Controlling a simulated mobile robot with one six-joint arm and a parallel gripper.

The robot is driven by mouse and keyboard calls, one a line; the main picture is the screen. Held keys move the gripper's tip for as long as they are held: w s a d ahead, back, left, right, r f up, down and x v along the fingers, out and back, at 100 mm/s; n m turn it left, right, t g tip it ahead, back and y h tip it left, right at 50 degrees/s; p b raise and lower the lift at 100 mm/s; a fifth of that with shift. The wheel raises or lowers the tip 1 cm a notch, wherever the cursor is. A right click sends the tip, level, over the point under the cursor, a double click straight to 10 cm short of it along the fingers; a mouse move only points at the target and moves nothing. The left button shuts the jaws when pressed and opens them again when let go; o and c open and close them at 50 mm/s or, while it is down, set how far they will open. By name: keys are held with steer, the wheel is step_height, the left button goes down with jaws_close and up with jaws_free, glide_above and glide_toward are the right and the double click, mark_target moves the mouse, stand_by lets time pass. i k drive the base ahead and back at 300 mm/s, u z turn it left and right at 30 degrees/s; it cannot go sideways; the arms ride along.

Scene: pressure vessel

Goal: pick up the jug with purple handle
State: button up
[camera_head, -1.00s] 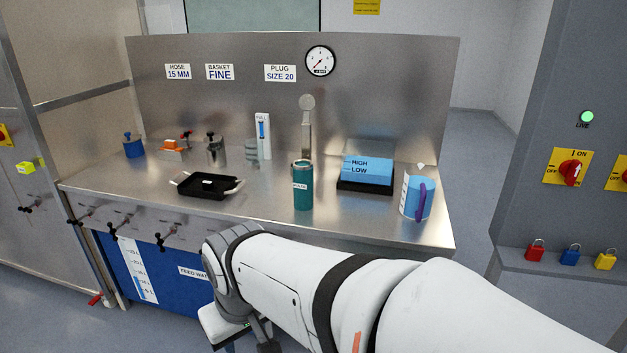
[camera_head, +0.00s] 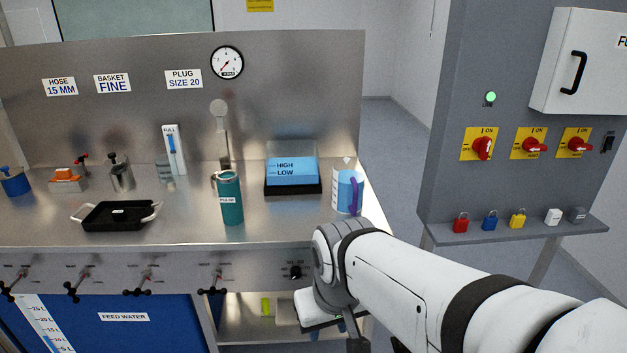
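The jug with the purple handle (camera_head: 346,191) stands upright at the right end of the steel counter. It is pale with blue on its side, and its purple handle (camera_head: 354,196) faces right. My arm reaches in from the lower right, and its wrist is in front of and below the jug, apart from it in the picture. My gripper is at the bottom, mostly hidden or cut off; only dark parts show below the wrist, and its fingers cannot be made out.
A blue HIGH/LOW box (camera_head: 292,172) on a black base stands left of the jug. A teal flask (camera_head: 231,198) and a black tray (camera_head: 114,216) are farther left. The counter's front edge (camera_head: 120,246) lies near my wrist. A grey panel (camera_head: 455,120) with a padlock shelf (camera_head: 520,231) stands right.

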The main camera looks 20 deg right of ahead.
mark_target(347, 179)
steer(key=u, duration=0.05)
steer(key=i, duration=1)
steer(key=z, duration=0.05)
